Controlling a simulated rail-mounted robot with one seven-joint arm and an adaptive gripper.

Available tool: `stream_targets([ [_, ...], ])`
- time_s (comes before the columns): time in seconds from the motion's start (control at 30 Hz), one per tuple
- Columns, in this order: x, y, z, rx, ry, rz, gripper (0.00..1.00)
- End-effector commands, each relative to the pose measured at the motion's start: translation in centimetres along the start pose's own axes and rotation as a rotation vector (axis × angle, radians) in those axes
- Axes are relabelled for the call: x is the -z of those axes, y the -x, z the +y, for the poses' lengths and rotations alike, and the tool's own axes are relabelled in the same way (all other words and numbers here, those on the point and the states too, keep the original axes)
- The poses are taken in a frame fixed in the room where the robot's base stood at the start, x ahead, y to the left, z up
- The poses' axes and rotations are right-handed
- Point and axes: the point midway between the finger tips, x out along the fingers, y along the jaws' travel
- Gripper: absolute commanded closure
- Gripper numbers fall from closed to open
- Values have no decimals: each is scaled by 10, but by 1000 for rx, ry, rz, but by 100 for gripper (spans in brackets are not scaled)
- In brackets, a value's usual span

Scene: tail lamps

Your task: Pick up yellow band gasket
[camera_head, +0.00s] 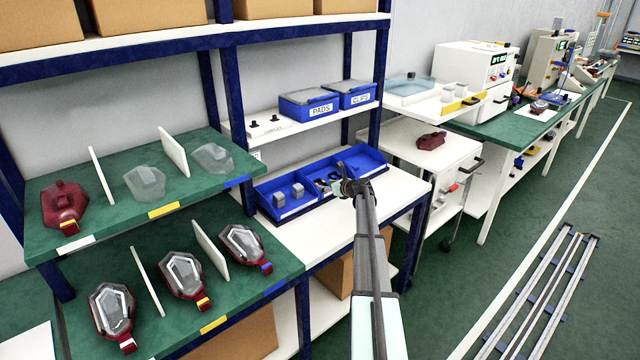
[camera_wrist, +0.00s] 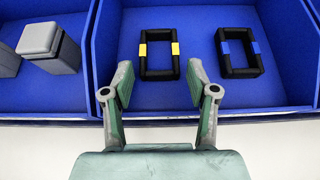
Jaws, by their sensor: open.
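The yellow band gasket, a black rectangular ring with a yellow band on each long side, lies flat in a blue bin and shows in the wrist view (camera_wrist: 159,33). My gripper (camera_wrist: 160,92) is open and empty, with its fingers in front of the gasket and spread wider than it. A gap shows between the fingertips and the gasket. In the head view my gripper (camera_head: 355,187) is over the front of the blue bins and hides part of their contents. A similar black gasket with blue bands (camera_wrist: 239,52) lies to the right in the same compartment.
A blue divider wall (camera_wrist: 103,50) separates the gaskets from grey blocks (camera_wrist: 50,42) on the left. The bin's front lip crosses below the gaskets. Boxes marked PADS (camera_head: 308,103) and CLIPS (camera_head: 350,94) stand on the shelf above.

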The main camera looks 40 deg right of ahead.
Motion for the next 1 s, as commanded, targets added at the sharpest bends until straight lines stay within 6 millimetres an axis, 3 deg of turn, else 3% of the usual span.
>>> stream_targets([
  [0.1, -1, -11, 0, -1, 1, 0, 42],
  [0.3, 0, -11, 1, -1, 1, -1, 42],
  [0.33, 0, -11, 1, -1, 1, -1, 45],
  [0.4, 0, -11, 1, -1, 0, -1, 70],
  [0.43, 0, -11, 1, -1, 0, -1, 73],
  [1.0, -8, -8, 1, 0, 0, -2, 73],
])
